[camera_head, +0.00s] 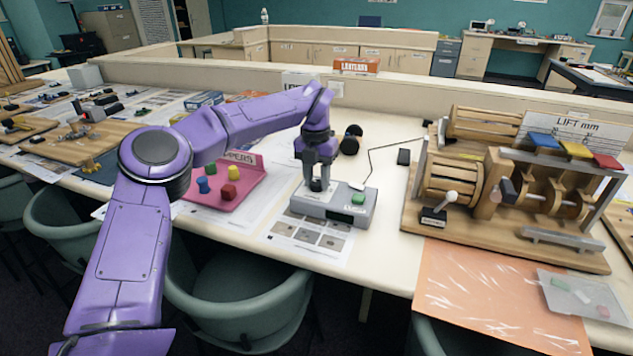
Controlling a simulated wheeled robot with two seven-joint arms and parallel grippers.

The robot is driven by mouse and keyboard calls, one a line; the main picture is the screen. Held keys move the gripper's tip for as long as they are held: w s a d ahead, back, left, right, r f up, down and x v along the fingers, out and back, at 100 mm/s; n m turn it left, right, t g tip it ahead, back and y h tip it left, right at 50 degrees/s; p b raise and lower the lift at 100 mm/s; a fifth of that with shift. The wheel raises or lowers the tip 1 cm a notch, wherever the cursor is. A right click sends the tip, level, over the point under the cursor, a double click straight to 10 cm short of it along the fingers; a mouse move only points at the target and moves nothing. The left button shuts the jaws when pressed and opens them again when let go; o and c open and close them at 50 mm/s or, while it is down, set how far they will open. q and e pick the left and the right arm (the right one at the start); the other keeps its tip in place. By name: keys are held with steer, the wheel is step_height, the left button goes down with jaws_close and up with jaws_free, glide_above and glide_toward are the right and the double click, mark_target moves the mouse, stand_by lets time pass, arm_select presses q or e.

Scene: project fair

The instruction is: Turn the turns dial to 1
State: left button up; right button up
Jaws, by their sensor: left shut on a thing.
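A grey box (305,206) with a green button (358,198) and a dark display stands on the table in the middle of the view. A dark round dial (317,185) sits on its top at the left. My left gripper (317,178) points straight down over the box and is shut on the dial. The fingers partly hide the dial. No number on the dial or the display can be read from here. My right gripper is not in view.
A wooden machine (470,185) with drums and coloured keys stands to the right. A pink tray (228,202) with coloured blocks lies left of the box. A dark wire runs behind the box. An orange sheet (490,295) lies at the front right.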

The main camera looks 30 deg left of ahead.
mark_target(315, 182)
arm_select(q)
steer(key=shift+n+b, duration=0.45)
steer(key=shift+n, duration=0.55)
steer(key=o, duration=1)
steer(key=shift+o, duration=0.2)
steer(key=shift+r, duration=0.1)
step_height(315, 182, up, 10)
steer(key=p, duration=0.1)
steer(key=shift+a+r, duration=0.15)
steer(key=shift+r, duration=0.05)
steer(key=shift+s, duration=0.1)
